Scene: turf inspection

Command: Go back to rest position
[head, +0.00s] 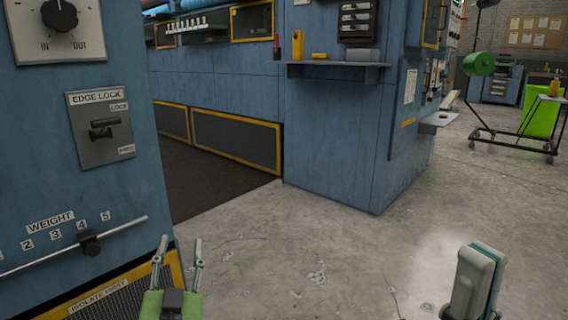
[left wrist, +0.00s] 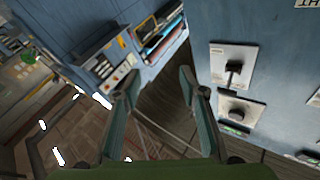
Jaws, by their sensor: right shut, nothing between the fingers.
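My left gripper (head: 180,246) is at the bottom left of the head view, in front of the blue machine panel's lower corner. Its two fingers stand apart with nothing between them. The left wrist view shows the same open fingers (left wrist: 158,84), with floor and blue machine sides beyond. My right gripper (head: 482,268) is at the bottom right of the head view, above bare concrete. Its fingers are together and it holds nothing. No object is in either gripper.
A blue panel (head: 35,180) with an edge lock lever (head: 104,130) and a weight slider (head: 90,243) stands close on the left. A blue machine with a small shelf (head: 338,72) stands ahead. A wheeled stand (head: 510,135) is at right. Concrete floor (head: 300,250) is clear between.

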